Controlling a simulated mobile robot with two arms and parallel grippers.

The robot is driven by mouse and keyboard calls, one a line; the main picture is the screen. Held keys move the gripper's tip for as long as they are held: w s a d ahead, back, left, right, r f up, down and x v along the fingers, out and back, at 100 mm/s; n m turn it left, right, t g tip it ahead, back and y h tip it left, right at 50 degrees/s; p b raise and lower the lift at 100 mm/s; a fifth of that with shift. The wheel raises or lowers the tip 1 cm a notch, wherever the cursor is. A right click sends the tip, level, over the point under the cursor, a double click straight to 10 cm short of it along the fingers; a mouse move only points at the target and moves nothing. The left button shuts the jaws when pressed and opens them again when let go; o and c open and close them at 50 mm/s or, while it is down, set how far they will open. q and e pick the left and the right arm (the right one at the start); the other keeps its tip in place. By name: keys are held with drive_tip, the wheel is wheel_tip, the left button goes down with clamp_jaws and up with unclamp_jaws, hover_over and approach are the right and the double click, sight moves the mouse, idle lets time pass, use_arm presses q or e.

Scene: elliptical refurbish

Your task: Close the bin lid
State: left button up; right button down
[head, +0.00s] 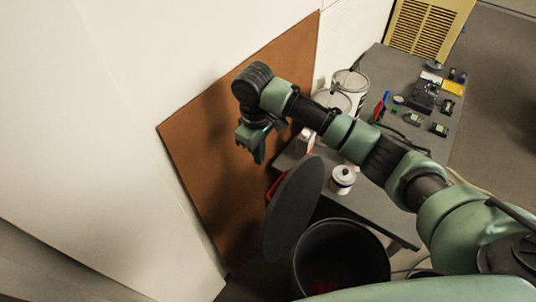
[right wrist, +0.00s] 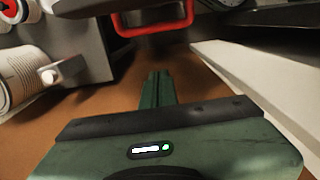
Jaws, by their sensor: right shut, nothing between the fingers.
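The bin (head: 345,245) is dark and round, at the bottom middle of the head view, with its mouth uncovered. Its dark round lid (head: 293,210) stands steeply raised at the bin's left side. A red handle (head: 272,187) shows at the lid's left edge, partly hidden by it; a red handle (right wrist: 152,27) also shows at the top of the right wrist view. My right gripper (head: 259,158) is shut and empty, above and left of the lid, apart from it. Its closed fingers (right wrist: 157,80) point toward the red handle in the wrist view. My left gripper is not in view.
A brown board (head: 205,150) leans on the white wall behind the lid. A grey table (head: 385,190) right of the lid bears a small white pot (head: 342,178), paint cans (head: 350,83) and several small devices. My right arm passes above this table.

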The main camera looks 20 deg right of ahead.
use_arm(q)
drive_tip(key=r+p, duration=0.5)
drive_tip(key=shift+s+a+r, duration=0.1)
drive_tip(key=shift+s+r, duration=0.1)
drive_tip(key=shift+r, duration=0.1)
use_arm(e)
drive_tip(key=s+d+f, duration=0.2)
drive_tip(key=s+f, duration=0.1)
drive_tip(key=f, duration=0.3)
drive_tip(key=shift+s+d+f, duration=0.2)
drive_tip(key=shift+s+f, duration=0.05)
drive_tip(key=shift+f, duration=0.1)
drive_tip(key=shift+w, duration=0.15)
